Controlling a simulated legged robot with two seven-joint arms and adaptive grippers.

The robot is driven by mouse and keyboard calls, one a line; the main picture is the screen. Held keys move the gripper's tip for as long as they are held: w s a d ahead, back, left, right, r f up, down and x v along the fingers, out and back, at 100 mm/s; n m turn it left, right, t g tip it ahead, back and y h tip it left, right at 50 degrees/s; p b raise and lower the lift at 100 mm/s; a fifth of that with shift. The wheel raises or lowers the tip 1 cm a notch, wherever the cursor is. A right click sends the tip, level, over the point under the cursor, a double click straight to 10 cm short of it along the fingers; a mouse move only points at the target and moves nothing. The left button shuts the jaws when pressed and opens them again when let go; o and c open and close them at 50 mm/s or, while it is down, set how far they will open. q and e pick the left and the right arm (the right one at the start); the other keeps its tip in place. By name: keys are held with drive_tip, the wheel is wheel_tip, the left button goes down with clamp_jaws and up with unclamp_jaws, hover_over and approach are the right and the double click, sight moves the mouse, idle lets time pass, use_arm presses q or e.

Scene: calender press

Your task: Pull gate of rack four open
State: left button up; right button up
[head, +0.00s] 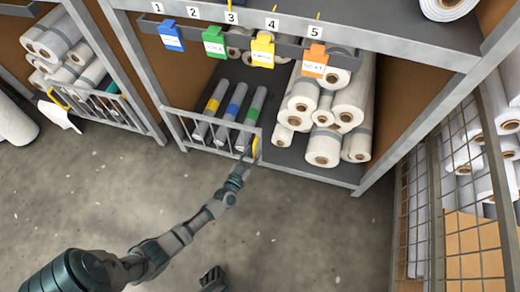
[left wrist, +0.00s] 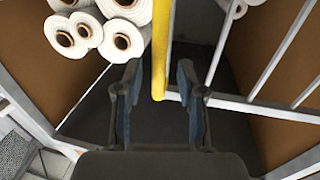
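A grey barred gate (head: 212,133) stands across the lower left of the middle rack in the head view. Its yellow handle (head: 257,147) is at the gate's right end. My left gripper (head: 245,162) is at this handle. In the left wrist view the yellow handle (left wrist: 159,45) runs upright between the two fingers of my left gripper (left wrist: 157,82). The fingers are apart, with a gap on either side of the handle. Gate bars (left wrist: 278,50) show at the right. A dark part at the bottom edge of the head view may be my right gripper (head: 212,279); its fingers are unclear.
Rolls with yellow, blue and green bands lie behind the gate. White rolls (head: 330,115) are stacked to its right. Tags numbered 1 to 5 hang above. Another barred gate (head: 100,108) is at the left, and a mesh cage (head: 465,200) at the right. The floor in front is clear.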

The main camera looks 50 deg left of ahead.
use_arm(q)
drive_tip(key=shift+w+a, duration=0.35)
drive_tip(key=shift+w, duration=0.3)
drive_tip(key=shift+w+d+r, duration=0.1)
drive_tip(key=shift+w+r, duration=0.05)
clamp_jaws()
